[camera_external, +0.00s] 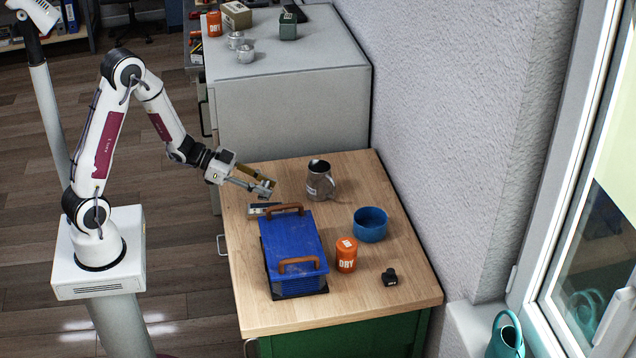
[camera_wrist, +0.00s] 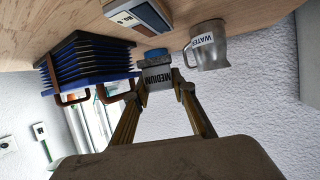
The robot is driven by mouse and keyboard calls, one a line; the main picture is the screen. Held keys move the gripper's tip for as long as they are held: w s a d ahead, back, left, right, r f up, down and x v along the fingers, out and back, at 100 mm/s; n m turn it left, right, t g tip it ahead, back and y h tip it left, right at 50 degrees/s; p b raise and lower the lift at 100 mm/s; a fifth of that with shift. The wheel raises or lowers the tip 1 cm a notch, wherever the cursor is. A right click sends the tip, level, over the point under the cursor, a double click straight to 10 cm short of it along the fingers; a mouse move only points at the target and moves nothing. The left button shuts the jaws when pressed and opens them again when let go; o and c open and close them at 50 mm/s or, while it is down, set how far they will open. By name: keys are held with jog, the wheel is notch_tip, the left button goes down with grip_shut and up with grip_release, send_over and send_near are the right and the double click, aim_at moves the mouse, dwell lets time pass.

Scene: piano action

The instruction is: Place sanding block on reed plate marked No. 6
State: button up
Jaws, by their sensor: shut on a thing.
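My gripper (camera_external: 264,188) is shut on a grey block marked MEDIUM, the sanding block (camera_wrist: 157,78). The wrist view is upside down and shows the block between my fingertips (camera_wrist: 156,92). In the external view the block is hard to make out at the fingertips. The gripper is above the back left part of the wooden table. A small plate with a light label and a dark blue-grey face (camera_external: 262,209) lies on the table just in front of the gripper. It also shows at the top of the wrist view (camera_wrist: 138,17), apart from the block. Its number is unreadable.
A blue box with brown handles (camera_external: 292,240) stands close in front of the plate. A metal jug (camera_external: 320,181), labelled WATER in the wrist view, stands right of the gripper. A blue bowl (camera_external: 370,225), orange DRY can (camera_external: 346,256) and small black object (camera_external: 390,277) are further right.

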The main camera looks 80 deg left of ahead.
jog(key=shift+f, duration=2.1)
jog(key=shift+f, duration=0.15)
jog(key=o, duration=1.1)
jog(key=shift+s+r, duration=0.1)
jog(key=shift+r, duration=0.15)
jog(key=shift+s+a+r, duration=0.25)
jog(key=shift+s+a, duration=0.05)
jog(key=shift+s, duration=0.2)
jog(key=shift+v, duration=3.05)
